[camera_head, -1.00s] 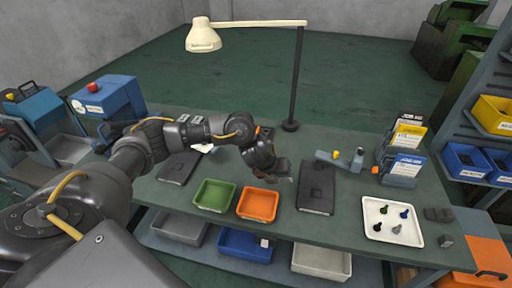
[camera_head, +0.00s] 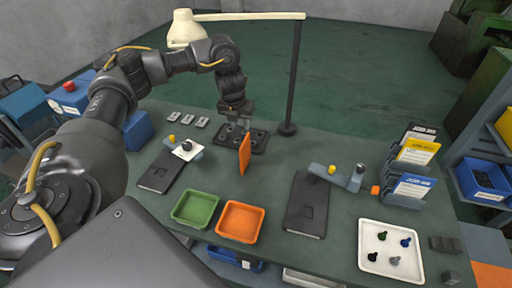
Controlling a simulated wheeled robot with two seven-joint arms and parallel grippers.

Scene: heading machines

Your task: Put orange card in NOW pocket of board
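The orange card (camera_head: 245,155) stands upright, seen nearly edge-on, near the middle of the table behind the orange bin. The board appears to be the stepped rack (camera_head: 405,170) at the right, holding black, yellow and blue job cards. Its pocket labels are too small to read, so I cannot pick out the NOW pocket. My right gripper is not in view.
A green bin (camera_head: 195,209) and an orange bin (camera_head: 241,222) sit at the front. A dark flat case (camera_head: 307,205) and a white tray (camera_head: 389,250) lie to their right. A lamp post (camera_head: 295,80) stands behind.

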